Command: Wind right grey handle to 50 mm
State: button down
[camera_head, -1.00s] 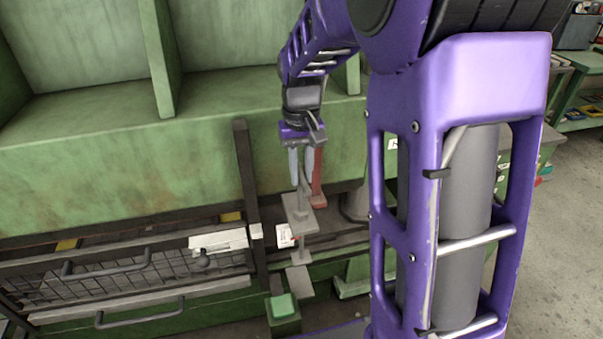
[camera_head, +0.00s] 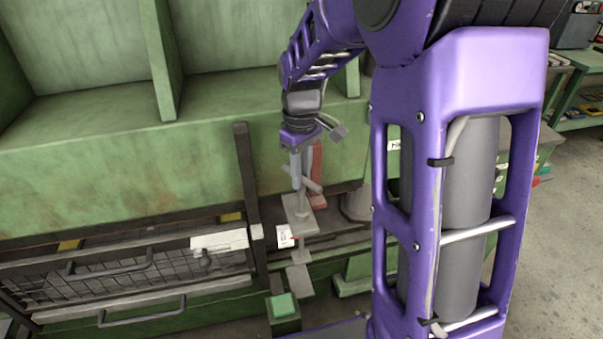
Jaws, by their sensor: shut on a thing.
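The grey handle (camera_head: 315,186) shows as a short pale bar on a spindle above a square grey plate (camera_head: 299,212). My gripper (camera_head: 297,176) points down from above and is shut on the handle. The fingers are seen nearly edge-on and hide part of the handle; the bar sticks out to their lower right. A white scale card (camera_head: 285,236) with a small red mark at its right edge is below left of the plate. Its figures are too small to read.
A red upright part (camera_head: 317,172) stands close behind the fingers. A dark post (camera_head: 246,175) rises to the left. A green machine ledge (camera_head: 120,165) runs behind. A wire-mesh guard with handles (camera_head: 110,265) is at lower left. A green block (camera_head: 283,306) sits below.

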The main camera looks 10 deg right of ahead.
jog(key=n, duration=0.3)
jog(key=n+p, duration=0.2)
jog(key=n, duration=0.1)
jog(key=shift+r+n, duration=0.1)
jog(key=shift+n, duration=0.8)
jog(key=n+p, duration=0.2)
jog(key=n, duration=0.1)
jog(key=shift+r, duration=0.1)
jog(key=shift+f+n, duration=0.2)
jog(key=shift+n, duration=0.7)
jog(key=shift+c, duration=2)
grip_release()
